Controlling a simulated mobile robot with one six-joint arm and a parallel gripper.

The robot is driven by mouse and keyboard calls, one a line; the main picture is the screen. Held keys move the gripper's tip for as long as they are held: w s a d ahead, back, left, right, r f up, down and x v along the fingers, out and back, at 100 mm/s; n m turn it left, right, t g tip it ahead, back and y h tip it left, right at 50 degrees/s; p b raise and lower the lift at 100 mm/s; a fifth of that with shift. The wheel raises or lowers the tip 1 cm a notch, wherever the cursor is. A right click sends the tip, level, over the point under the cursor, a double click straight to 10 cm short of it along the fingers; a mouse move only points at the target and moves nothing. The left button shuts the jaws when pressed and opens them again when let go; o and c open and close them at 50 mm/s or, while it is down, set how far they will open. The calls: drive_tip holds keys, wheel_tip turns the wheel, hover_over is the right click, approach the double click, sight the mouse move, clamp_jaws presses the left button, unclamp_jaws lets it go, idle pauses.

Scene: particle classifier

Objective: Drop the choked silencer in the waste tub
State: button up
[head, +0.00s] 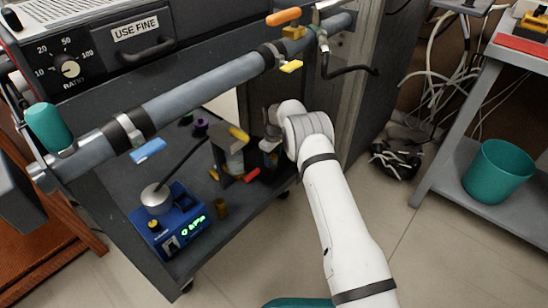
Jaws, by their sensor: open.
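My white arm comes up from the bottom right. My gripper (270,145) is small and dark beside the cart's lower shelf, right of a clear cylinder with a yellow top (236,150). It is open, and I see nothing held in it. A teal tub (498,172) stands upright on the grey shelf at the right, well apart from my gripper. I cannot tell for sure which part is the choked silencer. A small brass-brown cylinder (221,208) stands on the lower shelf, and a teal cylinder (48,127) sits at the pipe's left end.
A grey pipe (190,95) with coloured levers crosses above the shelf. A blue gauge box (172,225) stands at the shelf's front. Loose cables (440,80) hang at the right. A teal rim (298,303) shows at the bottom edge.

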drive_tip(key=shift+r, duration=0.1)
wheel_tip(320, 180, up, 8)
drive_tip(key=p, duration=0.3)
drive_tip(key=shift+r+p, duration=0.25)
drive_tip(key=shift+p, duration=0.05)
